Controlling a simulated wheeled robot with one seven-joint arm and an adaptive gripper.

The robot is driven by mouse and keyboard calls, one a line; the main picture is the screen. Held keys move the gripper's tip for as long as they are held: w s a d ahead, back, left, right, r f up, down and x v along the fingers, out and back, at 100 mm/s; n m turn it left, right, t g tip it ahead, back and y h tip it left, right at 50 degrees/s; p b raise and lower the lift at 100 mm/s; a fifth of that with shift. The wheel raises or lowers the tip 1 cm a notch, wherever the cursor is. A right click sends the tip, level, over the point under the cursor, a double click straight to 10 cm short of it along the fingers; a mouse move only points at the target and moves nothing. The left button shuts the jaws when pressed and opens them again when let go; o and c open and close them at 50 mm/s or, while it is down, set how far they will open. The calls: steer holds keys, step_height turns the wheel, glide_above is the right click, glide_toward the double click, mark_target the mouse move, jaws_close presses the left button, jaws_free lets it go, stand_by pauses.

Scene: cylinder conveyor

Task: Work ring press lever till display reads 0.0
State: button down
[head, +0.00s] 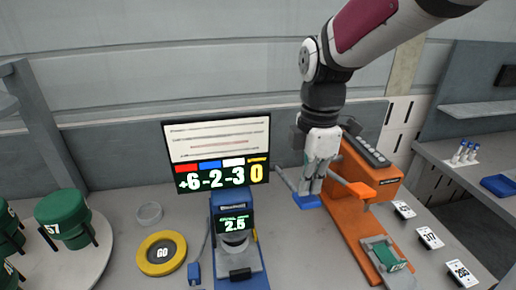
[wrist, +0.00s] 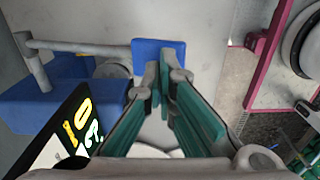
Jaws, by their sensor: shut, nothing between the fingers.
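The small display (head: 235,224) on the blue press (head: 235,262) reads 2.5 in the head view. A grey rod (head: 285,180) shows between the board and my gripper, and also in the wrist view (wrist: 80,47). A blue pad (head: 307,201) is right of the press; it also shows in the wrist view (wrist: 150,47) and appears to be the lever's end. My gripper (head: 312,190) is shut and empty, with its green-padded fingertips (wrist: 166,75) together at the pad's lower edge. I cannot tell whether they touch it.
A board (head: 217,150) behind the press reads +6, -2, -3, 0. An orange machine (head: 350,205) stands close on my gripper's right. A yellow GO ring (head: 162,253) and a clear ring (head: 149,212) lie left of the press. Green cylinders (head: 66,217) stand at far left.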

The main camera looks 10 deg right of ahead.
mark_target(307, 198)
steer(key=shift+f+b, duration=1.5)
steer(key=shift+f, duration=4.65)
step_height(307, 198, up, 8)
steer(key=p, duration=0.5)
steer(key=shift+s+r+p, duration=0.1)
steer(key=shift+s+p, duration=0.05)
steer(key=shift+p, duration=0.25)
steer(key=shift+r+p, duration=1.9)
steer(key=shift+r, duration=1.9)
steer(key=shift+r, duration=0.1)
steer(key=shift+r+m, duration=0.2)
steer(key=shift+m, duration=0.1)
steer(key=s+r+m+t+b, duration=0.4)
steer(key=s+m, duration=0.9)
steer(key=m, duration=0.4)
steer(key=shift+r+t+b, duration=0.2)
steer(key=shift+t+b, duration=0.6)
steer(key=shift+b, duration=0.15)
